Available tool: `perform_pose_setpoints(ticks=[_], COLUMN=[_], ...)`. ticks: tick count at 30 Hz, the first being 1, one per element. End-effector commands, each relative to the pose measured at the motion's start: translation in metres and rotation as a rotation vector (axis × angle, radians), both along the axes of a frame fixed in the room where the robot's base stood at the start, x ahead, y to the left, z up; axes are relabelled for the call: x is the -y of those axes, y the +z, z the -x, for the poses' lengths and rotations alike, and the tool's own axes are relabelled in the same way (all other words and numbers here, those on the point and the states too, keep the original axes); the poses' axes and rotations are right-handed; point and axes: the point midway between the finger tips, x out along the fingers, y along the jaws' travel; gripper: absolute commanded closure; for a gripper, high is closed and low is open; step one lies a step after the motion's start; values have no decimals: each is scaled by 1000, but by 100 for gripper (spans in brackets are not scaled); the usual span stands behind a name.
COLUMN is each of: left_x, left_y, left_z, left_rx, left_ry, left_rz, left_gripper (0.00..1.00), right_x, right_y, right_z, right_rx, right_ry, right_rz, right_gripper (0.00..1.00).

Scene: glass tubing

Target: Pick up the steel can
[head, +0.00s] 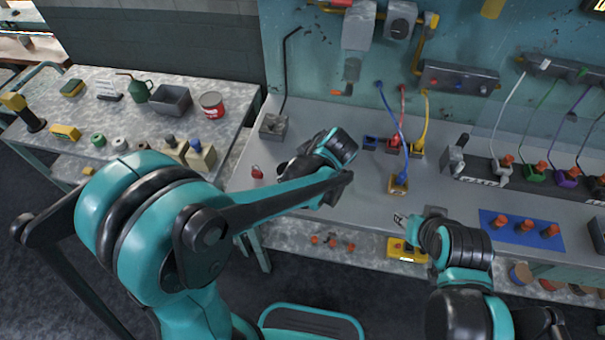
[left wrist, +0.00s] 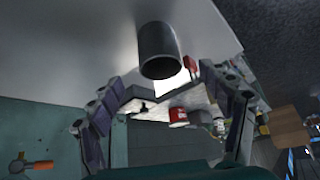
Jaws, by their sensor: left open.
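The steel can (left wrist: 158,50) shows in the left wrist view as a plain dark grey cylinder on the pale bench top. In the head view I cannot make it out; my left arm covers that part of the bench. My left gripper (left wrist: 168,82) is open, with its fingers spread to either side below the can in the wrist picture; they do not hold it. In the head view the left gripper (head: 292,168) is a dark shape over the bench's left end, partly hidden by the arm. My right gripper (head: 400,219) hangs at the bench's front edge, its jaw state unclear.
A red can (head: 212,105) stands on the left side table, near a grey bin (head: 170,98). A red padlock (head: 257,172) and a grey metal block (head: 273,126) are near the left gripper. Coloured cables and a blue mat (head: 522,246) occupy the bench's right.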

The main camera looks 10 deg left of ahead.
Motion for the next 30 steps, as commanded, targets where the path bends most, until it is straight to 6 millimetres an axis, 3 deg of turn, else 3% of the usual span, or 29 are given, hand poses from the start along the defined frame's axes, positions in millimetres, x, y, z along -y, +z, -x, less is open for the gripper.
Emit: perform_pose_setpoints(ticks=[11,21,28,30], left_x=[-11,-33,-35,-35], left_y=[-31,-68,-68,-68], left_z=[-12,-27,-28,-28], left_rx=[14,13,13,13], left_ry=[33,32,31,31], left_rz=[-6,-5,-6,-6], left_gripper=[21,21,21,37], right_x=[0,0,0,0], right_y=[-12,-32,-31,-31], right_z=[0,0,0,0], right_rx=[0,0,0,0], right_ry=[0,0,0,0], right_rz=[0,0,0,0], right_gripper=[60,60,60,60])
